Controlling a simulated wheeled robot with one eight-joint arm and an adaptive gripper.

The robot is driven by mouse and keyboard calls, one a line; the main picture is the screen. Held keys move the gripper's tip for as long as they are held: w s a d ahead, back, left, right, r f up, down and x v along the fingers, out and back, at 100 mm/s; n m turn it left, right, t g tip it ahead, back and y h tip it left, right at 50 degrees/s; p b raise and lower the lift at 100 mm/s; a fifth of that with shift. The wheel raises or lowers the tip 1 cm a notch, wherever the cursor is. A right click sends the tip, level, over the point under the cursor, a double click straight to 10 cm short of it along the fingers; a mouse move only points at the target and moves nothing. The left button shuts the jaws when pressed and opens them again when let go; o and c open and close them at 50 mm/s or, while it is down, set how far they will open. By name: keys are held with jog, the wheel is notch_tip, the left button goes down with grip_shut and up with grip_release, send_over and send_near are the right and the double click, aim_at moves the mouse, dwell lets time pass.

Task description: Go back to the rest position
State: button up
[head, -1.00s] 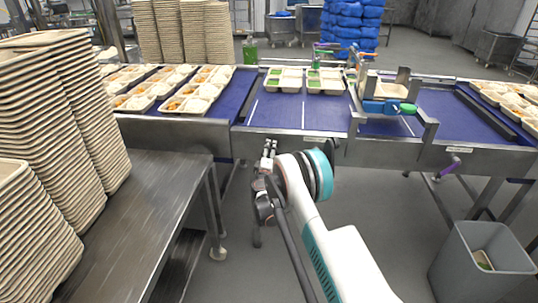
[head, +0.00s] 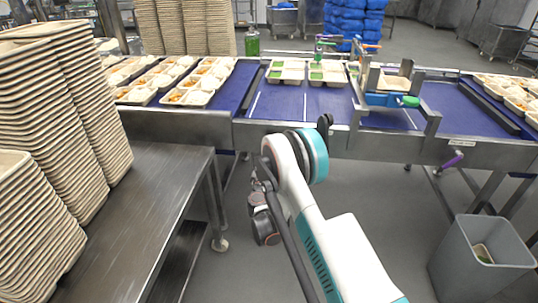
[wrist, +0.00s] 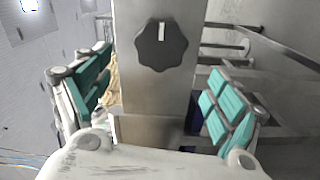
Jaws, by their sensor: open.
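My gripper (wrist: 158,68) shows in the wrist view with its teal-padded fingers spread apart to the left and right. It is open, and I see nothing gripped. A steel upright with a black knob (wrist: 161,45) fills the view between the fingers; I cannot tell how far beyond them it is. In the head view my arm reaches up from the bottom, with its bend in front of the conveyor's near side. The fingers are hidden there behind my arm.
A conveyor (head: 275,108) with food trays (head: 195,97) runs across the back. Tall tray stacks (head: 60,110) stand on the steel table (head: 150,195) at left. A grey bin (head: 470,260) is at lower right. Floor between is clear.

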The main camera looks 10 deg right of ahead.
jog(key=shift+s+a, duration=0.2)
jog(key=shift+s, duration=0.45)
jog(key=shift+r, duration=0.15)
jog(key=s+d+r+m+g, duration=0.2)
jog(key=s+d+r+m, duration=0.15)
jog(key=r, duration=0.65)
jog(key=s+d+r+m+g, duration=0.2)
jog(key=s+d+r+m, duration=0.15)
jog(key=r, duration=0.75)
jog(key=s+d+r+m+g, duration=0.1)
jog(key=s+r+g, duration=0.15)
jog(key=s, duration=0.45)
jog(key=s+d+r+m+g, duration=0.1)
jog(key=s+d+r, duration=0.1)
jog(key=s+r, duration=0.35)
jog(key=s+a+f+m+g+y, duration=0.1)
jog(key=s+a+y, duration=0.1)
jog(key=s, duration=0.8)
jog(key=s+a+f+m+y, duration=0.1)
jog(key=s+f, duration=0.1)
jog(key=s, duration=0.8)
jog(key=s+a+f+m+g+y, duration=0.1)
jog(key=s+a+y, duration=0.1)
jog(key=s, duration=0.8)
jog(key=shift+a+f+g+y, duration=0.3)
jog(key=shift+a+g, duration=0.05)
